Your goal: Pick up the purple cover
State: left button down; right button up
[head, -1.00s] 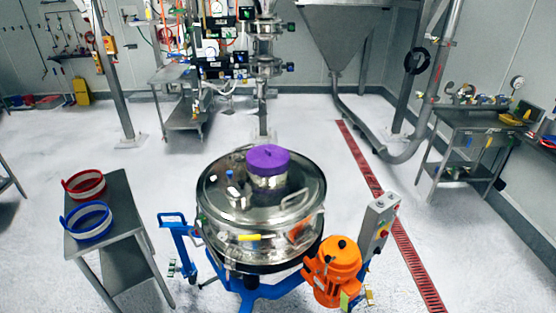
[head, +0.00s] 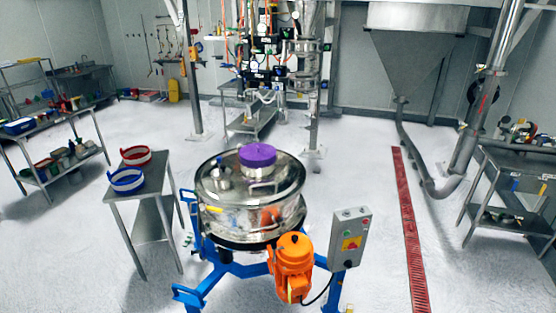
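The purple cover (head: 257,155) sits on the short upright neck on top of the round steel sifter (head: 250,207), near the middle of the head view. The sifter has a shiny domed lid and stands on a blue wheeled frame (head: 215,285). Neither of my grippers is in the head view, so nothing is seen near or touching the cover.
An orange motor (head: 292,265) and a grey control box (head: 350,238) are at the sifter's front right. White floor (head: 360,195) is open to the right.

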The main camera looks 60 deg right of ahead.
aim_at(255, 155)
jog(key=k, duration=0.1)
jog(key=z, duration=1.05)
